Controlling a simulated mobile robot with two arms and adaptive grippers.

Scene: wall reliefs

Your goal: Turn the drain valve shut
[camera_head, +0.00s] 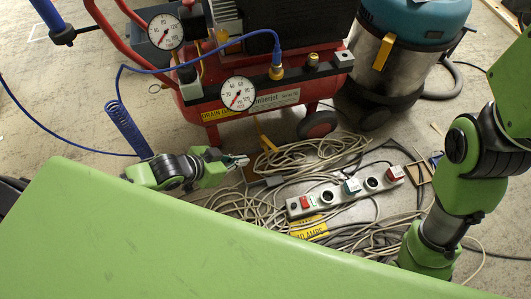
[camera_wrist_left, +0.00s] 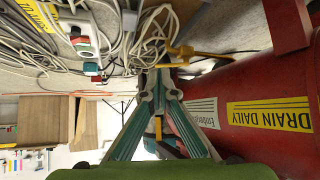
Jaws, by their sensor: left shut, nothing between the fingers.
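The yellow drain valve lever (camera_head: 265,137) hangs under the red compressor tank (camera_head: 235,108), near its yellow "DRAIN" label. In the left wrist view, a yellow lever (camera_wrist_left: 198,53) lies just beyond the fingertips, beside the red tank (camera_wrist_left: 265,95). My left gripper (camera_head: 240,160) is low over the floor, just below and left of the lever in the head view. In the left wrist view its fingers (camera_wrist_left: 158,84) meet at the tips, with nothing held. Whether a fingertip touches the lever cannot be told. My right arm is at the right, its gripper out of view.
Tangled pale cables (camera_head: 300,160) and a power strip (camera_head: 345,190) lie close to my left gripper. A coiled blue hose (camera_head: 127,130) hangs at the left. A teal-topped vacuum (camera_head: 400,60) stands at the back right. Bare floor lies left of the compressor.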

